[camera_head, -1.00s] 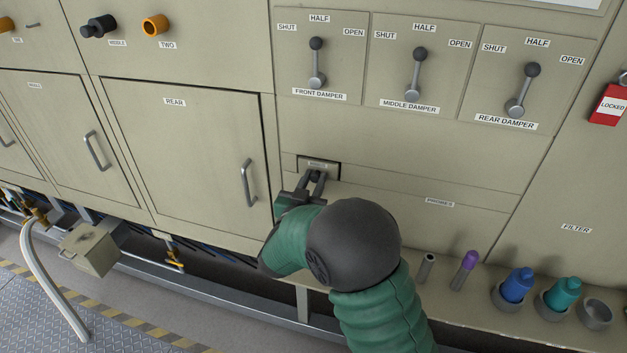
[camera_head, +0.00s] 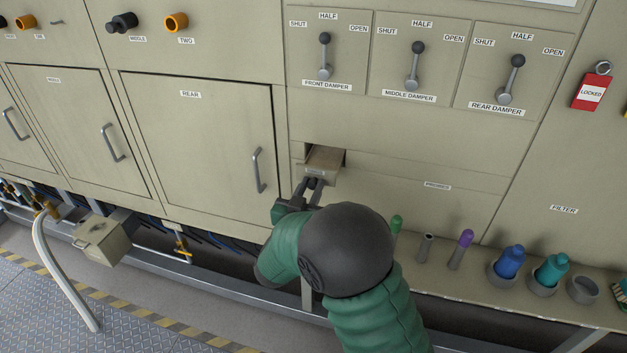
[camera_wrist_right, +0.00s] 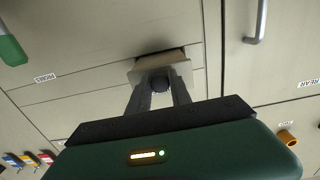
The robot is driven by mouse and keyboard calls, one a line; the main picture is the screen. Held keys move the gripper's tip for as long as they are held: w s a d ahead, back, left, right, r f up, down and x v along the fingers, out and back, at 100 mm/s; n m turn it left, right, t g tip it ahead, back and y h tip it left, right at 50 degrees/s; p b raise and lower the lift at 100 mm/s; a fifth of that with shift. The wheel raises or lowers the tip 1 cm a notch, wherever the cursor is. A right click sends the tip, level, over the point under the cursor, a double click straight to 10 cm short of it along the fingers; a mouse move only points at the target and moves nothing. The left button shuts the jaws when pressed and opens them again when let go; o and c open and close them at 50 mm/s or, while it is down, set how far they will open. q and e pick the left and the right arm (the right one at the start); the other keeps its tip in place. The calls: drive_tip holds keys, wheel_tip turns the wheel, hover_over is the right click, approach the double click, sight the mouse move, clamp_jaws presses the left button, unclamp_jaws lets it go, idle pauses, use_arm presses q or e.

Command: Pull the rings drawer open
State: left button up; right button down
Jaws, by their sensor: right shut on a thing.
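The rings drawer (camera_head: 324,160) is a small beige drawer in the furnace front, below the front damper panel. It stands partly out of its slot, and the top of it shows. Its label is too small to read. My right gripper (camera_head: 314,184) is shut on the drawer's knob, in front of the drawer face. In the right wrist view the two fingers (camera_wrist_right: 160,88) close around the dark round knob (camera_wrist_right: 160,84), with the drawer face (camera_wrist_right: 178,70) just behind. My left gripper is not in view.
The rear door (camera_head: 200,140) with its handle is left of the drawer. A ledge at the lower right holds a green-topped probe (camera_head: 396,224), a purple-topped one (camera_head: 461,250), blue and teal plugs (camera_head: 510,262) in cups. A red locked tag (camera_head: 590,91) hangs at right.

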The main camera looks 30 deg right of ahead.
drive_tip(key=v, duration=0.4)
drive_tip(key=shift+s+a+p, duration=0.15)
drive_tip(key=shift+s+p, duration=0.15)
drive_tip(key=shift+p, duration=0.1)
drive_tip(key=shift+s+a, duration=0.1)
drive_tip(key=shift+s, duration=0.1)
drive_tip(key=shift+s+a+r, duration=0.1)
drive_tip(key=shift+s+a, duration=0.05)
drive_tip(key=shift+a, duration=0.35)
drive_tip(key=shift+s+a+r, duration=0.1)
drive_tip(key=shift+a, duration=0.4)
drive_tip(key=c, duration=1.6)
unclamp_jaws()
drive_tip(key=o, duration=0.4)
drive_tip(key=shift+d, duration=0.35)
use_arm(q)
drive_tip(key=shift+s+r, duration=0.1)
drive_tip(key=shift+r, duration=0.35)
use_arm(e)
drive_tip(key=shift+d+f, duration=0.1)
drive_tip(key=shift+f, duration=0.05)
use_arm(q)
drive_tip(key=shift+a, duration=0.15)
